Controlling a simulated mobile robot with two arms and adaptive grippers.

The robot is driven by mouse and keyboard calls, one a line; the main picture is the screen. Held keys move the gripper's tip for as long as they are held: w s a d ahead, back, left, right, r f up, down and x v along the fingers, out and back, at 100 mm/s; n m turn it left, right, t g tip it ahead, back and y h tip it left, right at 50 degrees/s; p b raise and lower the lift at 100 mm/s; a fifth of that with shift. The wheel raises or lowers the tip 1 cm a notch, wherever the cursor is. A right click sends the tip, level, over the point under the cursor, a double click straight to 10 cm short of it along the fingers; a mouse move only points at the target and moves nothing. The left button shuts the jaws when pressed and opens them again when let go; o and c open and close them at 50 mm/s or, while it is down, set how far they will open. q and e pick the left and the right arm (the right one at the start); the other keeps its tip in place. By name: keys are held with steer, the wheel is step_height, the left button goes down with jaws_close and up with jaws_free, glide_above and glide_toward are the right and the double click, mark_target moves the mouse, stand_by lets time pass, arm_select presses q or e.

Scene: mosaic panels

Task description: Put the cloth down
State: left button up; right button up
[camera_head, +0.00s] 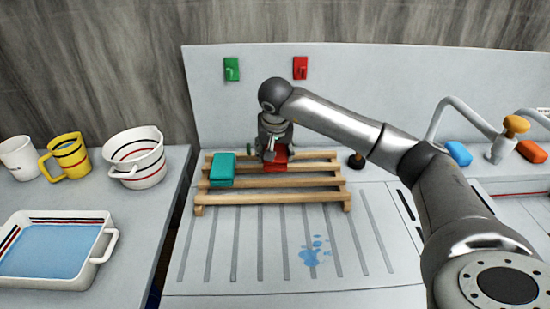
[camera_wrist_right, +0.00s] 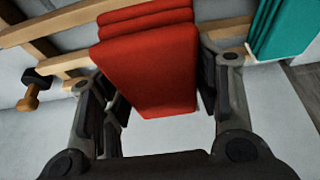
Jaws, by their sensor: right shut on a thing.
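A folded red cloth (camera_head: 281,164) is at the rear slats of the wooden slatted rack (camera_head: 330,196). My right gripper (camera_head: 270,155) reaches down from above and is shut on this cloth. In the right wrist view the red cloth (camera_wrist_right: 155,70) lies between the two fingers of the gripper (camera_wrist_right: 163,90), with the rack's slats (camera_wrist_right: 75,65) behind it. I cannot tell whether the cloth's weight rests on the slats. A folded teal cloth (camera_head: 222,169) lies on the rack's left part. My left gripper is not in view.
Blue drops (camera_head: 315,250) lie on the grooved board in front of the rack. A green hook (camera_head: 231,69) and a red hook (camera_head: 300,68) are on the back panel. A water tray (camera_head: 105,245), bowl (camera_head: 150,178) and yellow jug (camera_head: 70,165) stand left. A dark-topped knob (camera_head: 356,161) stands right of the rack.

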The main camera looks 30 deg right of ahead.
steer(key=shift+w+d+f, duration=0.3)
steer(key=shift+w+f, duration=0.1)
steer(key=shift+f, duration=0.15)
step_height(320, 180, down, 2)
steer(key=shift+f+p, duration=0.15)
steer(key=shift+p, duration=0.55)
steer(key=shift+w+f, duration=0.1)
steer(key=shift+f, duration=0.45)
steer(key=shift+f+b, duration=0.35)
steer(key=shift+f, duration=0.15)
steer(key=o, duration=0.9)
steer(key=shift+r, duration=0.15)
